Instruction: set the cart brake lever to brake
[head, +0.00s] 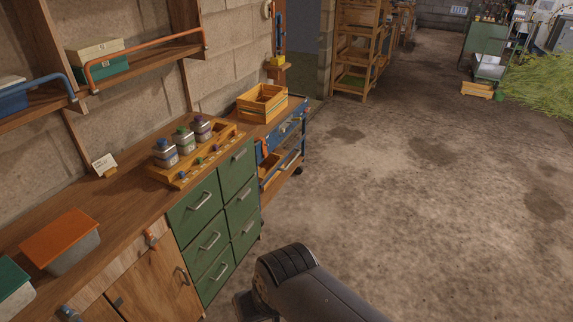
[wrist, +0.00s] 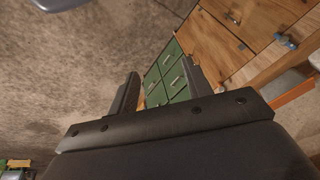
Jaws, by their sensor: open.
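The blue cart (head: 288,131) stands at the far end of the wooden workbench, beyond the green drawers, in the head view. A small orange-red piece (head: 264,148) shows on its blue near side; I cannot tell whether it is the brake lever, nor read any brake setting. My gripper (wrist: 160,88) is open and empty in the wrist view, its two dark fingers apart. Behind them the wrist view shows the green drawers. The gripper is well short of the cart, and the cart is not clearly visible in the wrist view.
The bench's green drawers (head: 220,215) have protruding handles. On the bench are a jar rack (head: 190,170) and an orange-lidded box (head: 61,242). A yellow wooden crate (head: 262,103) sits near the cart. The concrete floor (head: 430,200) to the right is clear.

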